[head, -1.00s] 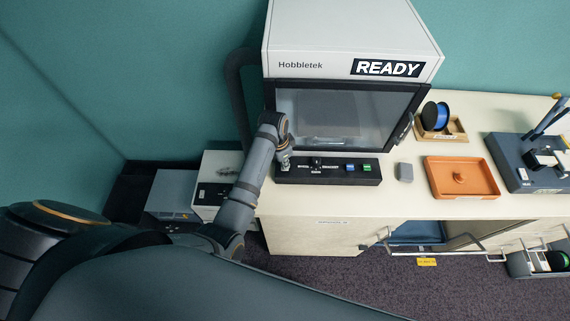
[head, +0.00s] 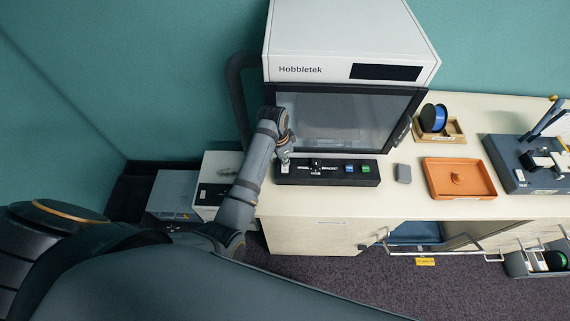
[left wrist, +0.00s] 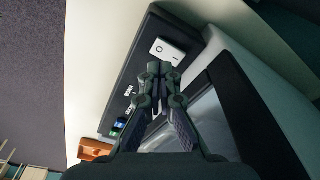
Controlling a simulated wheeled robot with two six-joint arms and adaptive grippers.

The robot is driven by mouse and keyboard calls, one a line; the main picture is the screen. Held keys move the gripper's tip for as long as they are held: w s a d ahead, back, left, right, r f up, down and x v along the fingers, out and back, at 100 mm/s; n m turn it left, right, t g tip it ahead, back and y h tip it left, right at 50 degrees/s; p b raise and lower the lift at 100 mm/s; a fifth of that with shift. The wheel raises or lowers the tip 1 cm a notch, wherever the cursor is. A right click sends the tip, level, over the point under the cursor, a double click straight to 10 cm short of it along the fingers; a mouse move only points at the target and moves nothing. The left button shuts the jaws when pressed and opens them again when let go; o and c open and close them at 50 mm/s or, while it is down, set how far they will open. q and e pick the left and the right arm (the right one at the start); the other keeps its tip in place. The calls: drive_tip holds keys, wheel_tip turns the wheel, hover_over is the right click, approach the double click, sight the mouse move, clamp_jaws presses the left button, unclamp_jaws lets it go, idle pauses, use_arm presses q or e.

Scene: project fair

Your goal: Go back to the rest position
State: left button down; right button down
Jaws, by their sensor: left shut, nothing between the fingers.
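My left gripper (head: 285,161) is shut and empty at the left end of the black control panel (head: 327,182) in front of the printer. In the left wrist view, the shut fingertips (left wrist: 159,68) point toward a white rocker switch (left wrist: 167,51) on the panel. I cannot tell whether the fingertips touch it. The panel also carries a small dark selector, a blue button and a green button. The white Hobbletek printer (head: 330,60) has a dark, blank display (head: 386,72) and a closed front door. My right gripper is not in view.
A dark blue device (head: 530,180) is at the far right.

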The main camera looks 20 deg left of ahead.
use_arm(q)
drive_tip(key=shift+r, duration=1.6)
drive_tip(key=s+a+r+n+t+y, duration=0.15)
drive_tip(key=s+a+n, duration=0.3)
drive_tip(key=s, duration=0.55)
drive_tip(key=s+a+r+n+t+y, duration=0.1)
drive_tip(key=s+a+r+n, duration=0.15)
drive_tip(key=s+a, duration=0.45)
drive_tip(key=s+f+n+g+b, duration=0.1)
drive_tip(key=s+f+b, duration=0.25)
drive_tip(key=f, duration=1.45)
drive_tip(key=s+f+g+b, duration=0.15)
drive_tip(key=f+b, duration=0.25)
drive_tip(key=f, duration=1.4)
drive_tip(key=s+a+f+b, duration=0.1)
drive_tip(key=s+f+b, duration=0.4)
drive_tip(key=s+f, duration=1.3)
wheel_tip(320, 180, down, 3)
drive_tip(key=shift+s+a+r+b, duration=0.15)
drive_tip(key=shift+a+b, duration=0.15)
